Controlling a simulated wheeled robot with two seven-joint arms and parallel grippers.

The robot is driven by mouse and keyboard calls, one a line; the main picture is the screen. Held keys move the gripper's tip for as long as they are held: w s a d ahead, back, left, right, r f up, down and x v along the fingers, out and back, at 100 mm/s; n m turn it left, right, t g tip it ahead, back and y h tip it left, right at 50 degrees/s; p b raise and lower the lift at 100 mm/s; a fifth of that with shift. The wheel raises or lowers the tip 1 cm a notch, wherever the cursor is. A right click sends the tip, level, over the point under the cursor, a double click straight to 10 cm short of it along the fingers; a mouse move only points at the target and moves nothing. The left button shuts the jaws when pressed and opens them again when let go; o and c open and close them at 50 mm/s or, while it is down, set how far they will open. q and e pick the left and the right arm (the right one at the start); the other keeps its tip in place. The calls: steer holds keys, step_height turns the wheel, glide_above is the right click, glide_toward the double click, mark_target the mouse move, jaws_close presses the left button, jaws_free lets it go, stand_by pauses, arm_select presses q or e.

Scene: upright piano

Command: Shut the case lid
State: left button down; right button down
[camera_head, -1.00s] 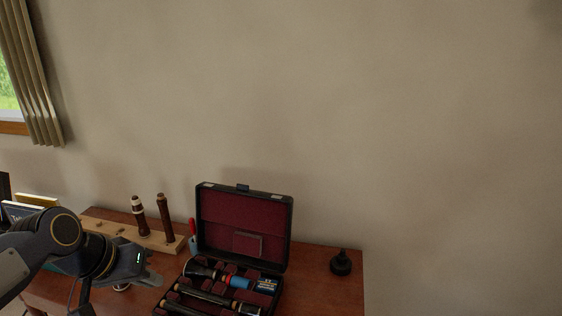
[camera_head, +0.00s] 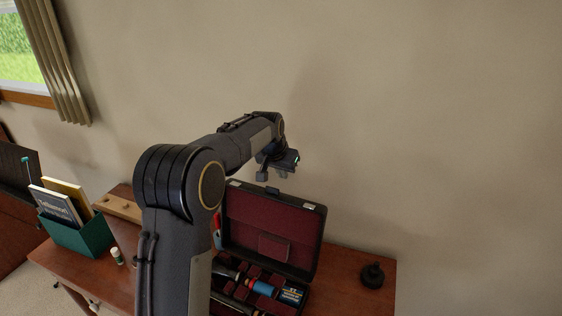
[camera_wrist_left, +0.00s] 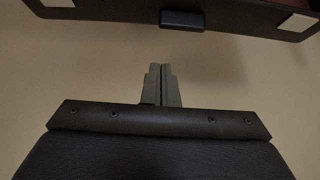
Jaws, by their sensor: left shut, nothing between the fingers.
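The case lid (camera_head: 270,228) is open and stands upright at the back of the dark case, its maroon lining facing me. The lid's top edge with a dark latch tab (camera_wrist_left: 181,20) and two pale metal plates shows at the top of the left wrist view. My left gripper (camera_head: 283,174) is shut and empty, above the lid's top edge and near the wall. In the left wrist view its fingers (camera_wrist_left: 163,72) are together, apart from the lid. The case bottom (camera_head: 262,288) holds dark instrument parts and a blue item; my left arm hides its left side. My right gripper is not in view.
The case is on a brown wooden table (camera_head: 343,279) against a beige wall. A dark round object (camera_head: 372,276) stands to the right. A green box with books (camera_head: 79,237) and a small white bottle (camera_head: 117,256) stand to the left.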

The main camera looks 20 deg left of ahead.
arm_select(q)
steer(key=shift+s+f+p, duration=0.85)
steer(key=shift+s+f, duration=0.1)
steer(key=shift+s, duration=0.05)
steer(key=shift+s+f, duration=0.1)
steer(key=shift+s, duration=0.1)
